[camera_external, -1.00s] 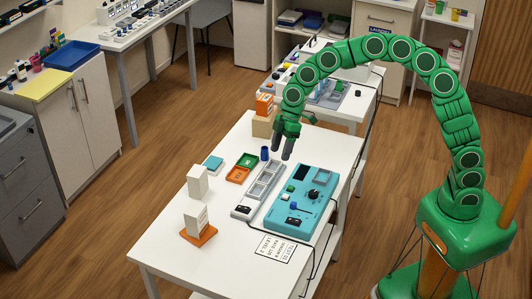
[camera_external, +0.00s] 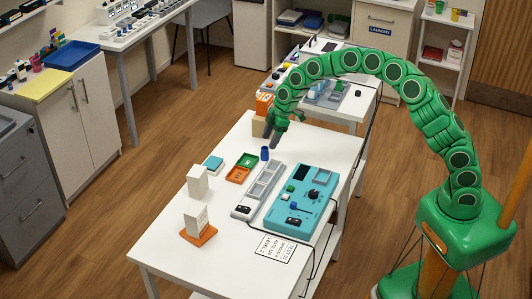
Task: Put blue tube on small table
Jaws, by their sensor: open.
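A small dark blue tube (camera_external: 264,153) stands upright on the white worktable (camera_external: 180,254), near its far part, beside the grey tray. My gripper (camera_external: 274,143) is open and empty. In the picture it is just up and to the right of the tube, with its dark fingers pointing down. I cannot tell from this view how high the fingers are above the table. A small white stand (camera_external: 440,49) with coloured cups on top is at the upper right; I cannot tell whether it is the small table.
The grey slotted tray (camera_external: 264,182) and a teal device (camera_external: 300,202) are in front. Orange and tan boxes (camera_external: 264,104) stand behind.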

